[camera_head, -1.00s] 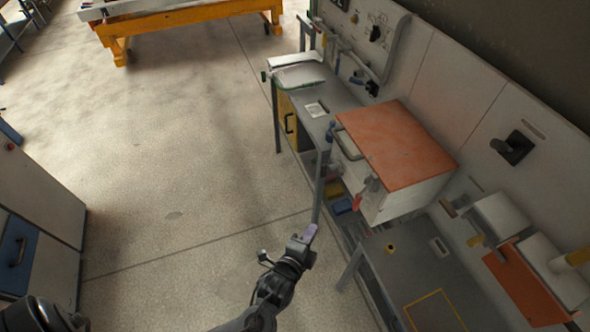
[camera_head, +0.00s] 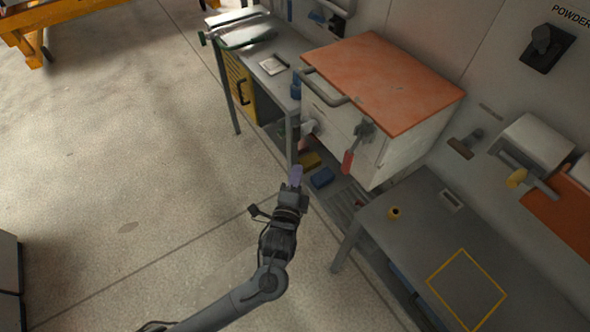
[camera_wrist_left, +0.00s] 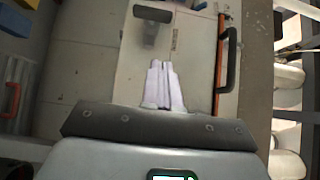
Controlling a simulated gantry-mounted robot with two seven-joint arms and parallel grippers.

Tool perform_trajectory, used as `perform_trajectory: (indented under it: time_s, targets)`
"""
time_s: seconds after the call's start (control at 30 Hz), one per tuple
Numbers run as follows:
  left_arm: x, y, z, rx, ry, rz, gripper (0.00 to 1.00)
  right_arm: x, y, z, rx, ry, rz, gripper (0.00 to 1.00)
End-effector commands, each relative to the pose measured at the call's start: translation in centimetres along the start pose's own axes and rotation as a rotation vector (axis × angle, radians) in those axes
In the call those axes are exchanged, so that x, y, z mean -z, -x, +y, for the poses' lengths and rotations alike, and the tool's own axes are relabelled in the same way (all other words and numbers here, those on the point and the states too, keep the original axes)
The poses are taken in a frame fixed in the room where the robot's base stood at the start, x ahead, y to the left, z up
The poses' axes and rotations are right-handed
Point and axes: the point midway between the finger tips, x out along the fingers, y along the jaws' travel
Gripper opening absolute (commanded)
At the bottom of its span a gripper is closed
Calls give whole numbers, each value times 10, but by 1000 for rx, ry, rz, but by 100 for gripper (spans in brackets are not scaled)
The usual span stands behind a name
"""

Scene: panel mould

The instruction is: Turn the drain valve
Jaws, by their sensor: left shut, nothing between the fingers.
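No label shows which fitting is the drain valve. My left gripper (camera_head: 295,176) has lilac fingertips and is shut and empty, close to the cabinet front, below the grey fitting in the picture. In the left wrist view, the shut fingers (camera_wrist_left: 163,85) point at the pale cabinet front. A dark grey block-like handle (camera_wrist_left: 152,14) stands beyond them, apart from the tips. My right gripper is not seen.
A grey bench (camera_head: 410,225) with a yellow square outline stands to the right. A dark pull handle (camera_wrist_left: 229,60) runs along the cabinet near its orange edge. The floor (camera_head: 130,190) at left is clear.

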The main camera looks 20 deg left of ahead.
Motion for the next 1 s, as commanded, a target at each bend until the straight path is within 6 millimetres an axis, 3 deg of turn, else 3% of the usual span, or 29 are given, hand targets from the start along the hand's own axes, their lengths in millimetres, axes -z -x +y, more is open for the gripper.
perform_trajectory:
  time_s: [0.5, 0.7, 1.0]
  targets:
    - [0, -89, 2, 0, -1, 0, 0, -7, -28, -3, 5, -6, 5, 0]
    - [-19, -106, 2, -1, -2, 0, 0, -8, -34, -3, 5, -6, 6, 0]
    - [-28, -115, 1, -2, 0, 2, 0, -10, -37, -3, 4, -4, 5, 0]
